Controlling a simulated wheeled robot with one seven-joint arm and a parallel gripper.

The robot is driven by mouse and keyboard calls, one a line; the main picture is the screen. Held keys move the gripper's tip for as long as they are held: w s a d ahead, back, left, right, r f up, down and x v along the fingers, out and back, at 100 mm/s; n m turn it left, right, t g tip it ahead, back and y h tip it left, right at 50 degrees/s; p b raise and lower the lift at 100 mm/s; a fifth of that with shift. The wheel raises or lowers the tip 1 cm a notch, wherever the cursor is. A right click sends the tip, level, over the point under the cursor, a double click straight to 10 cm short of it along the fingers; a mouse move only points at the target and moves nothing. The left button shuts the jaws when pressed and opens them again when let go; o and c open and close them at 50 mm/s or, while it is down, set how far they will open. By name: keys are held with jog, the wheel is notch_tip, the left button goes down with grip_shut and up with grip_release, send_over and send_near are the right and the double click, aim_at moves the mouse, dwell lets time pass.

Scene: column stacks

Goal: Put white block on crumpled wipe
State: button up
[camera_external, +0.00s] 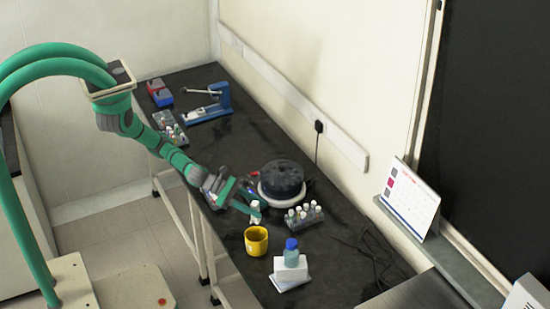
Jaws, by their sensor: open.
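A white block (291,269) sits on the black bench, with a small blue-capped bottle (291,255) standing upright on top of it. A flat white piece (289,284) lies under the block and sticks out at its front; I cannot tell whether it is the crumpled wipe. I cannot see clearly between the fingers.
A yellow cup (256,241) stands left of the block. A dark round device (283,180) and a vial rack (304,216) stand behind. A blue instrument (208,103) and another rack (171,127) are at the far end. Cables (372,259) lie at right.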

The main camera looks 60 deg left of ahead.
jog(key=shift+v, duration=2.15)
